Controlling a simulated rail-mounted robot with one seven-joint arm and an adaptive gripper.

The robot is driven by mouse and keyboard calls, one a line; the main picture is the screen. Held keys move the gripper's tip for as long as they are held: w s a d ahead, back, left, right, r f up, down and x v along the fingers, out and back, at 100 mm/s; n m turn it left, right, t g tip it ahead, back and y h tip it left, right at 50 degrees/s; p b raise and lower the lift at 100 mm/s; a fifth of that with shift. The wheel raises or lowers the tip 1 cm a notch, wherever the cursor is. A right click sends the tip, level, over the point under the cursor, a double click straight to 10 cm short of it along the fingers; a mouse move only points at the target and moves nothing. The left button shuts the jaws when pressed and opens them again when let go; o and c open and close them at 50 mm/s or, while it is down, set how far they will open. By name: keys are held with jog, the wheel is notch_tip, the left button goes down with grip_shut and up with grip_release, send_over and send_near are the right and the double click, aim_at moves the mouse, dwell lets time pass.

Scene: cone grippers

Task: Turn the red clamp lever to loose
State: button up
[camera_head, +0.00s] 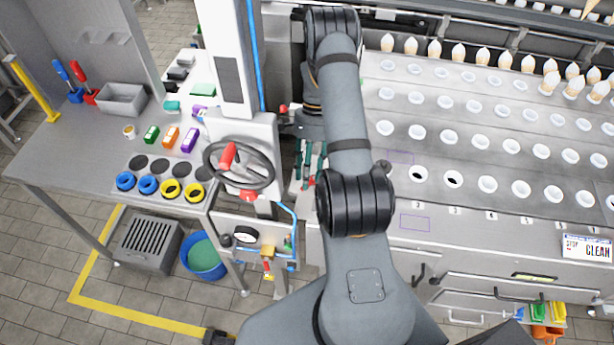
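A red lever (228,156) stands out over the dark handwheel on the pale column left of my arm. It is tilted, with its top leaning to the right. A smaller red part (249,195) shows just below the wheel, and a small red knob (283,110) sits right of the column. I cannot tell for sure which is the clamp lever; the lever at the wheel is the largest. My gripper (309,168) hangs below my wrist, right of the handwheel and apart from the red lever. It is partly hidden behind my arm, and its finger opening is unclear.
The dark handwheel (239,187) surrounds the lever's lower end. A grey bench (75,160) with colored rings and small boxes stands left. A holed metal plate (460,125) with cones along its back lies right. A blue bucket (203,258) stands on the floor below.

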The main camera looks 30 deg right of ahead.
jog(key=shift+x, duration=1.05)
jog(key=shift+c, duration=1.2)
grip_shut()
